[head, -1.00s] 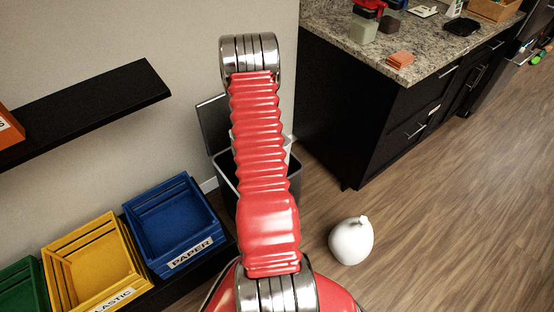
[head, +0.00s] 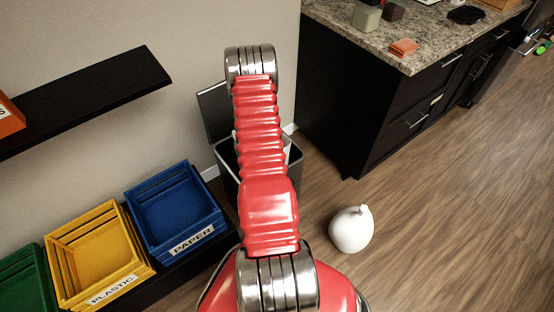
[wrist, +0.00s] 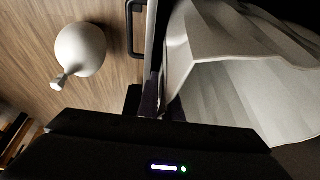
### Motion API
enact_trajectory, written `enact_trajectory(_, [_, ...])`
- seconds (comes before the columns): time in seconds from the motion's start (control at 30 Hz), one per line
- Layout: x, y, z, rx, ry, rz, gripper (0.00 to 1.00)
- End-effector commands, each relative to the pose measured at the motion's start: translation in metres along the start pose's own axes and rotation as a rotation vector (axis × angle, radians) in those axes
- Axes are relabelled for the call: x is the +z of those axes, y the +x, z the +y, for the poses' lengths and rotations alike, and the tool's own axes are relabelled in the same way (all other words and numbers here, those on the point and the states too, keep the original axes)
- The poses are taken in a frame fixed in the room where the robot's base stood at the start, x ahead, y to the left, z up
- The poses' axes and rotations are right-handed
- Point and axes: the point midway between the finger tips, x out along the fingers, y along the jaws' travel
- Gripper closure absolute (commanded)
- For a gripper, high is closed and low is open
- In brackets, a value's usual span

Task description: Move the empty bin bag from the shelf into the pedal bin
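The pedal bin (head: 228,165) stands against the wall behind my arm, its dark lid (head: 214,112) raised. A thin, crumpled white bin bag (wrist: 205,45) shows large in the wrist view, spread at the bin's mouth; white also shows at the bin's opening in the head view. My gripper (wrist: 156,104) is in the wrist view, at the bin's rim beside the bag. Its dark fingertips look apart, with the rim and bag edge around the gap. I see no grip on the bag. My arm hides the gripper and much of the bin in the head view.
A round, tied white bag (head: 351,230) sits on the floor right of the bin. A black wall shelf (head: 90,98) is at left, above blue (head: 175,212), yellow (head: 98,255) and green crates. A dark counter (head: 355,105) stands right. Floor at right is clear.

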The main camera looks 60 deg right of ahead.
Motion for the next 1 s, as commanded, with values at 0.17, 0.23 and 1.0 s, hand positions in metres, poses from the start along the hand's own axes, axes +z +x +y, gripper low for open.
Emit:
enact_trajectory(0.17, [0.006,0.014,0.0,0.0,0.0,0.0,1.0])
enact_trajectory(0.23, [0.009,0.02,0.0,0.001,-0.001,-0.001,1.0])
enact_trajectory(1.0, [0.018,0.044,-0.002,0.0,0.001,0.0,0.91])
